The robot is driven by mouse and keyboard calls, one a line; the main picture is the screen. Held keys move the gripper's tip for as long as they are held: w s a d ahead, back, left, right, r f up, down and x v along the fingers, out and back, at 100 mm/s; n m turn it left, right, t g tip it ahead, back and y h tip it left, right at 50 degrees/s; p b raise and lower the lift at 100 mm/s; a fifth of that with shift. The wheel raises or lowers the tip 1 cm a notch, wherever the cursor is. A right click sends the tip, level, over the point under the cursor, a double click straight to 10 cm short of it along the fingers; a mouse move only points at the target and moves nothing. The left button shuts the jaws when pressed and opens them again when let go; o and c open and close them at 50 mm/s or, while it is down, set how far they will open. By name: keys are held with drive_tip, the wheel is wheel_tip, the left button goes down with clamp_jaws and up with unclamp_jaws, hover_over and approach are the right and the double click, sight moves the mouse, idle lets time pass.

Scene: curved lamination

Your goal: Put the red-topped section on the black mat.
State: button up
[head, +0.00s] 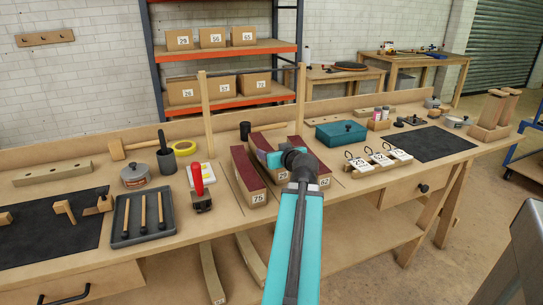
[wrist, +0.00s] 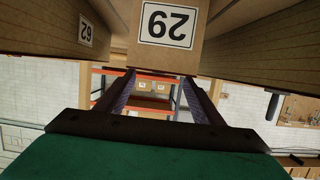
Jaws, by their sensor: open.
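A bare black mat (head: 430,143) lies at right.
Another dark mat (head: 40,240) at far left holds wooden pieces. Two upright posts (head: 301,97) rise behind.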

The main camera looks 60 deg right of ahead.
sight(279, 176)
drive_tip(key=shift+b+v, duration=2.1)
drive_tip(key=shift+b, duration=2.25)
drive_tip(key=shift+s+a+b, duration=0.15)
drive_tip(key=shift+s+b, duration=0.05)
drive_tip(key=shift+b, duration=0.15)
drive_tip(key=shift+s, duration=0.2)
